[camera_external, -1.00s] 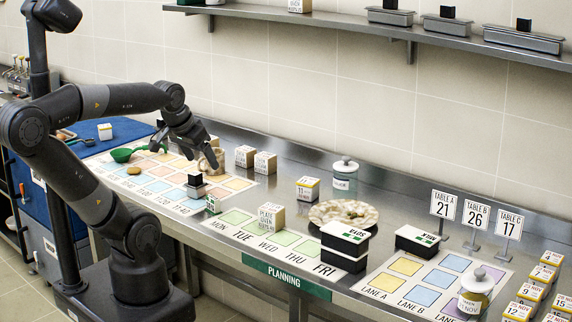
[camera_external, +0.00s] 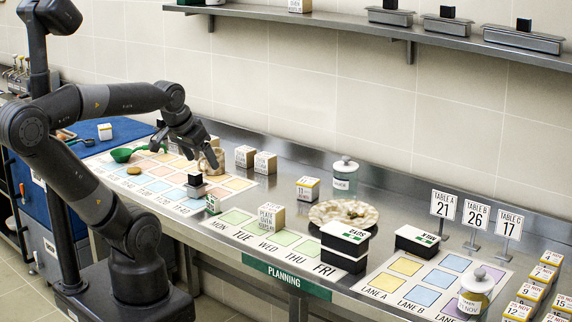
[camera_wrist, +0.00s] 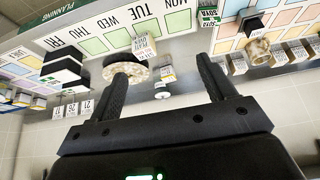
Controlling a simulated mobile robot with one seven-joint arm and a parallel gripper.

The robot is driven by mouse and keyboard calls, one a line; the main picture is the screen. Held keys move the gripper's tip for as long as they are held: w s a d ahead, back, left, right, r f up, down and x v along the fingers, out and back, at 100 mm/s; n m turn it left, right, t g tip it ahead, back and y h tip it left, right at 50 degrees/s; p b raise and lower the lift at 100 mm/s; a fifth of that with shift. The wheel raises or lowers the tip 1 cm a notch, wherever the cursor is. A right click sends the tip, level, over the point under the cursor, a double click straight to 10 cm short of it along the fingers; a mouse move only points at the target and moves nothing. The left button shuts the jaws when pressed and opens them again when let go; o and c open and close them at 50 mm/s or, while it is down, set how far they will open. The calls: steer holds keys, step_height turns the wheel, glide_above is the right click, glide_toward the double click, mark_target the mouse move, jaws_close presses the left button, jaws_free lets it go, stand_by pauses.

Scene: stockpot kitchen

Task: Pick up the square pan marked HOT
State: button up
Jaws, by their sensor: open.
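I cannot read the word HOT on anything in these frames. On the wall shelf at the top of the external view stand several shallow grey metal pans with black blocks on them: a left one (camera_external: 390,17), a middle one (camera_external: 446,30) and a longer right one (camera_external: 522,42). I cannot tell which, if any, is the square pan. My gripper (camera_external: 183,147) is over the left part of the counter, far from the shelf pans. In the wrist view my gripper (camera_wrist: 164,66) has its two fingers wide apart with nothing between them.
The wall below the shelf (camera_external: 470,35) is clear.

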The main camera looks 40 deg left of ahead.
steer(key=shift+c, duration=0.2)
steer(key=g, duration=0.6)
glide_above(195, 182)
steer(key=w+a, duration=0.2)
steer(key=shift+n, duration=0.4)
steer(key=f, duration=1)
steer(key=shift+s+d+f, duration=0.15)
steer(key=shift+s+d, duration=0.05)
steer(key=shift+s, duration=0.05)
step_height(195, 182, down, 5)
steer(key=shift+a+f, duration=0.15)
steer(key=shift+f, duration=0.05)
steer(key=shift+w+f, duration=0.1)
steer(key=shift+f, duration=2.7)
steer(key=c, duration=1)
